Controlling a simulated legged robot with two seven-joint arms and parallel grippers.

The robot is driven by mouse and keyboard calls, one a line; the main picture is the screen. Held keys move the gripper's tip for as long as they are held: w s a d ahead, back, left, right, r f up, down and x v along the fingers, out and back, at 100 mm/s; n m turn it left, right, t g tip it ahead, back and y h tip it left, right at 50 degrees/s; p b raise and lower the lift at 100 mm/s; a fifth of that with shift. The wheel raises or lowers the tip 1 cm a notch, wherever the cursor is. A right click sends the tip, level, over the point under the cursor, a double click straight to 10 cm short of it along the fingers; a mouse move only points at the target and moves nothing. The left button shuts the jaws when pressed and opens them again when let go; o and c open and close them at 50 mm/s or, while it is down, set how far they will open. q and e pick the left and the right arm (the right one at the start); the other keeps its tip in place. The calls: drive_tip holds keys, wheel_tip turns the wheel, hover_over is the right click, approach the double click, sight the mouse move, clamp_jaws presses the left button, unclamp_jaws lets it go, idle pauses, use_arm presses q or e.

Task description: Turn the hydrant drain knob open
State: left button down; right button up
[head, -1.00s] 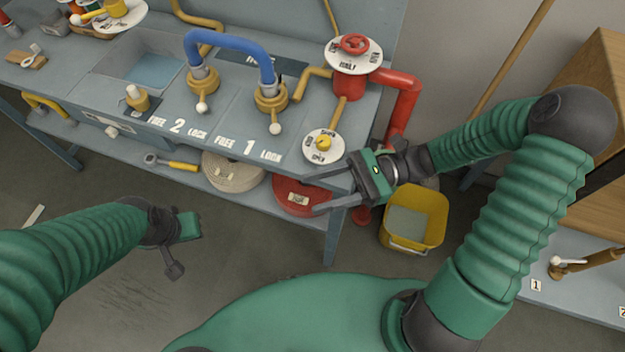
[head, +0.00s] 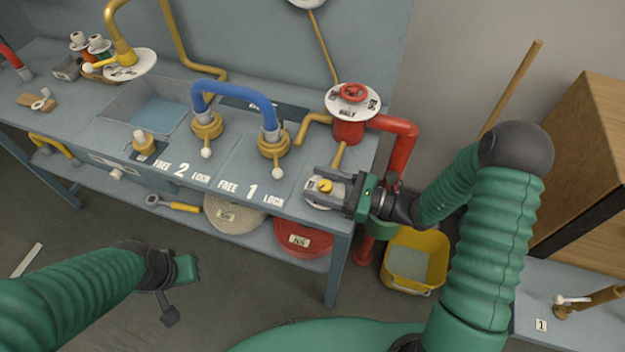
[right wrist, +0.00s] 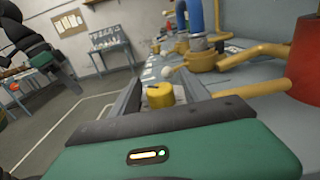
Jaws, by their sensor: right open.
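The hydrant drain knob (head: 325,185) is a small yellow knob on a round white dial (head: 312,197) at the bench's front edge. A yellow pipe links it to the red hydrant (head: 348,130). My right gripper (head: 320,186) is open, with one finger on the far side of the knob and one on the near side. In the right wrist view the knob (right wrist: 160,95) shows just beyond the gripper body; contact with the fingers cannot be told. The dial is partly hidden by the fingers. My left gripper (head: 178,290) is low at the left, away from the bench.
A red handwheel (head: 352,93) tops the hydrant, and a red pipe (head: 402,150) runs down its right side. A blue hose (head: 238,92) joins two yellow valves left of the knob. A yellow bucket (head: 418,258) stands on the floor below right.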

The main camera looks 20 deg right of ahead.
drive_tip(key=shift+x, duration=1)
clamp_jaws()
